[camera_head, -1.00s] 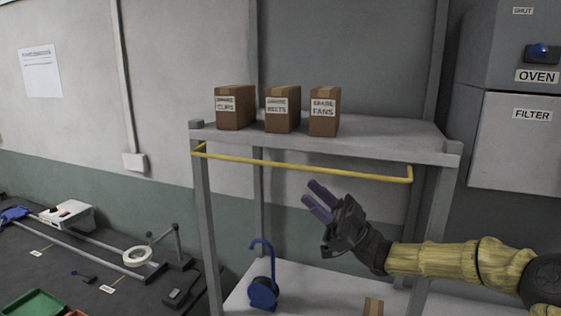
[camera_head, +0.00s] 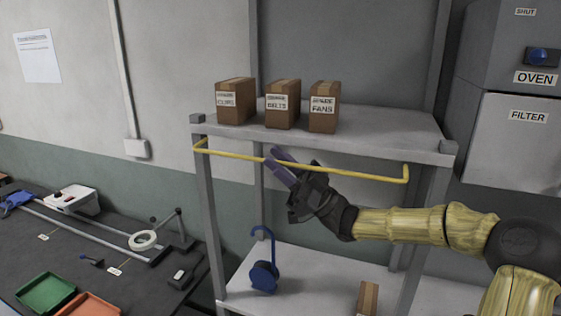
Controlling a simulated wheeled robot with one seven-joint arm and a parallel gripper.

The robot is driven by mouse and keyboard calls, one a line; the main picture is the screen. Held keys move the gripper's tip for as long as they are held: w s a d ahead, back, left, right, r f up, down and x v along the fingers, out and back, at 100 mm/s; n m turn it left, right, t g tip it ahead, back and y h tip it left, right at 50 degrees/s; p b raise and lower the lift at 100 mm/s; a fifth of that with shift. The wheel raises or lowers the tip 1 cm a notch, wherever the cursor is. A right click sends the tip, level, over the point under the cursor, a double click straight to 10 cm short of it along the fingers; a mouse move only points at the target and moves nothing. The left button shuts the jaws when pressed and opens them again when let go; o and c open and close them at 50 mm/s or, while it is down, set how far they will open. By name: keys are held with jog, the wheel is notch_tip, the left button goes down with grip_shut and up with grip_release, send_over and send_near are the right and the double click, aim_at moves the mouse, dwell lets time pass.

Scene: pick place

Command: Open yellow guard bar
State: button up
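The yellow guard bar (camera_head: 345,173) runs across the front of the shelf rack, just below the top shelf's front edge, with a bent end at each side. My gripper (camera_head: 275,162) is at the bar, left of its middle. Its two purple fingers point up and to the left and overlap the bar in the picture. I see a narrow gap between the fingers. I cannot tell whether they touch the bar or whether it lies between them.
Three brown boxes, including one labelled fans (camera_head: 323,107), stand on the top shelf (camera_head: 390,133). A blue hooked object (camera_head: 264,275) and a small box (camera_head: 368,297) are on the lower shelf. A dark bench (camera_head: 140,280) with trays is at left.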

grip_shut()
jog(key=shift+r+m+t, duration=0.1)
jog(key=shift+m+t, duration=0.3)
jog(key=shift+t, duration=0.1)
jog(key=m+t, duration=0.2)
jog(key=shift+r+m, duration=0.3)
jog(key=shift+m, duration=0.1)
jog(key=shift+w+r+m+t+h, duration=0.1)
jog(key=shift+r+m+t+h, duration=0.15)
jog(key=shift+m+t, duration=0.7)
jog(key=shift+s+r+m+t+h, duration=0.1)
jog(key=shift+r+m+t+h, duration=0.2)
jog(key=shift+m+t, duration=0.65)
jog(key=shift+w+r+m+t+h, duration=0.1)
jog(key=shift+m+t+h, duration=0.25)
jog(key=shift+m+t, duration=0.6)
jog(key=shift+o, duration=1.5)
grip_release()
jog(key=shift+f, duration=0.1)
jog(key=b+v, duration=0.7)
jog(key=v, duration=1)
